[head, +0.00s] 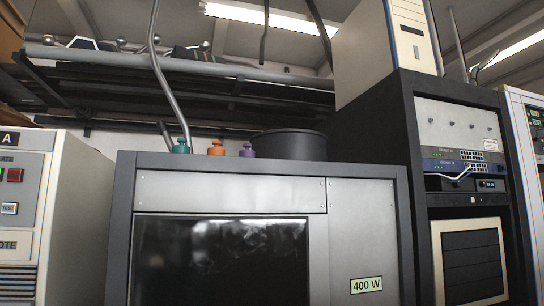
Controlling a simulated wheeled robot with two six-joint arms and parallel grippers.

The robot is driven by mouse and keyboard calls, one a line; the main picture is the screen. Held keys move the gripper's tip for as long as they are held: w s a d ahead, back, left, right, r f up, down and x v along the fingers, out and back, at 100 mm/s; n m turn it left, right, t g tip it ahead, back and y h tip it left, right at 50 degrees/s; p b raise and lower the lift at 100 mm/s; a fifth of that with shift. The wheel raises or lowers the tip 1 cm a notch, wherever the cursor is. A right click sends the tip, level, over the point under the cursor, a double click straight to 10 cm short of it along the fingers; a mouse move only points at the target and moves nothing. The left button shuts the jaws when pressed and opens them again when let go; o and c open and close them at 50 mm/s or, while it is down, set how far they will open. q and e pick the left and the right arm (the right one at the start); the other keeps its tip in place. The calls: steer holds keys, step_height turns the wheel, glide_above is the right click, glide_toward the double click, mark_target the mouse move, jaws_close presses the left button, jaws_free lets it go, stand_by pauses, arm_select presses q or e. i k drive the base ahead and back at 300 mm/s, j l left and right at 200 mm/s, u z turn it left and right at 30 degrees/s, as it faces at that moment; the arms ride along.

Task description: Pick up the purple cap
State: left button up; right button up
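The purple cap (247,150) sits on top of the grey cabinet (255,193), near its front edge. It is the rightmost of three small caps in a row. An orange cap (216,148) is to its left, and a teal cap (181,146) is further left. A dark round pot (290,145) stands just to the right of the purple cap. The cabinet's top surface is seen from below, so the caps' bases are partly hidden. Neither of my grippers is in view.
A tall dark rack (408,185) stands close on the right, with a beige box (385,50) on top. A bent metal pipe (168,95) comes down behind the teal cap. A white control cabinet (85,200) is at the left. Dark beams (200,100) run behind.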

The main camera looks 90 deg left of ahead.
mark_target(247, 152)
steer(key=j+u, duration=0.1)
steer(key=u, duration=3.05)
